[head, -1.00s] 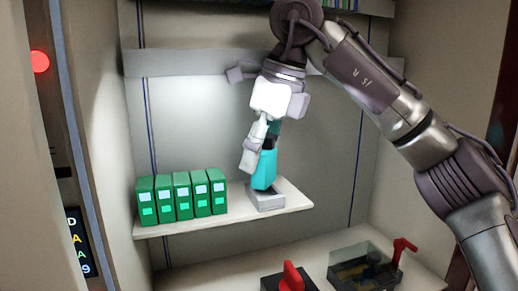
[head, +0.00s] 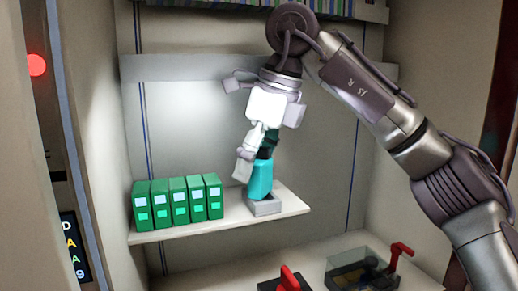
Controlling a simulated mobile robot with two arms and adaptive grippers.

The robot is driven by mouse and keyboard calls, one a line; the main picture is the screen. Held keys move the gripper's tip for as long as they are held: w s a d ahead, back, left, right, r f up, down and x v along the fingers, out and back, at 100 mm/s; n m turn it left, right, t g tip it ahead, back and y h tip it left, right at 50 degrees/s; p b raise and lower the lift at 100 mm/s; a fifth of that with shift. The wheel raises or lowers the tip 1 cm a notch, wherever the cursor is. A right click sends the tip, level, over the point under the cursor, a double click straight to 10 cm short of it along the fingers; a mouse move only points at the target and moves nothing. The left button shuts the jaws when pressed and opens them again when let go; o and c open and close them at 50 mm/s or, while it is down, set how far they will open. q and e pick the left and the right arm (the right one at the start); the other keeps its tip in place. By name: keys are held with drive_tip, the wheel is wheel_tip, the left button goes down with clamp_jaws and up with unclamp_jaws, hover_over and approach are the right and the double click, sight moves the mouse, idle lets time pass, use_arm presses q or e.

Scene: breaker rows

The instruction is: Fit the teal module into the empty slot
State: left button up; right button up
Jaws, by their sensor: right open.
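The teal module (head: 260,178) stands upright in a grey block-like holder (head: 264,207) at the right end of the shelf. My right gripper (head: 256,172) points down over the module from above. It is open, with one pale finger to the left of the module's upper part. The other finger is mostly hidden behind the module and the gripper body. Whether the fingers touch the module is hard to tell. A row of several green modules (head: 178,202) stands on the left of the same shelf. I cannot make out the empty slot. My left gripper is out of view.
The pale shelf (head: 232,221) has bare room between the green row and the grey holder. Below are a red-handled switch (head: 290,280) and a clear-covered box (head: 358,270) with a red lever (head: 400,251). Cabinet walls close in the sides.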

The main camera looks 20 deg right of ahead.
drive_tip(key=p+v, duration=0.2)
drive_tip(key=v, duration=1)
drive_tip(key=shift+r, duration=0.35)
drive_tip(key=shift+w, duration=0.1)
